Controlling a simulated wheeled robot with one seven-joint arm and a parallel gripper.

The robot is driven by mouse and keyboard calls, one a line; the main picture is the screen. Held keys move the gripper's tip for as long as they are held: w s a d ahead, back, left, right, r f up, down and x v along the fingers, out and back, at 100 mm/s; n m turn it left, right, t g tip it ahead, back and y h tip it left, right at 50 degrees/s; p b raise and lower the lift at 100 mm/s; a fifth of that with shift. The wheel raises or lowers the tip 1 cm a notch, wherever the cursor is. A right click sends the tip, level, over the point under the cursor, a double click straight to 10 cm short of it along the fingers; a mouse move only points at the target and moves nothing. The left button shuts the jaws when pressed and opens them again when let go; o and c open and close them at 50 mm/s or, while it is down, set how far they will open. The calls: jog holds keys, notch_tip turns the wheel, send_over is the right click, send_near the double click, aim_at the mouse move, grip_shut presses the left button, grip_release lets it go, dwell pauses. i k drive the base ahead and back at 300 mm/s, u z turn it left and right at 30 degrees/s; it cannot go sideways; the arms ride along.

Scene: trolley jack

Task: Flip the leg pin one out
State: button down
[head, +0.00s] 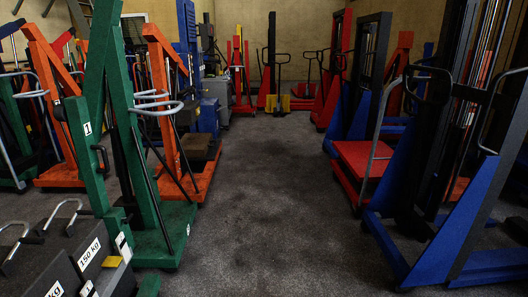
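A second small white label (88,288) is low at the bottom left, near a small yellow piece (112,261). I cannot make out with certainty which part is leg pin one, or whether it is in or out. My gripper is not in view.
Dark weight blocks (88,250), one marked 150 kg, sit at the bottom left. An orange hoist (170,120) stands behind the green one. Blue stackers (440,235) and a red platform (362,160) line the right. The middle aisle floor (270,200) is clear.

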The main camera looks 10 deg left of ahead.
aim_at(128, 219)
jog(key=u, duration=0.15)
jog(key=i, duration=1.15)
jog(key=u, duration=0.7)
jog(key=i, duration=1.2)
jog(key=u, duration=0.7)
jog(key=i, duration=0.7)
jog(key=u, duration=0.25)
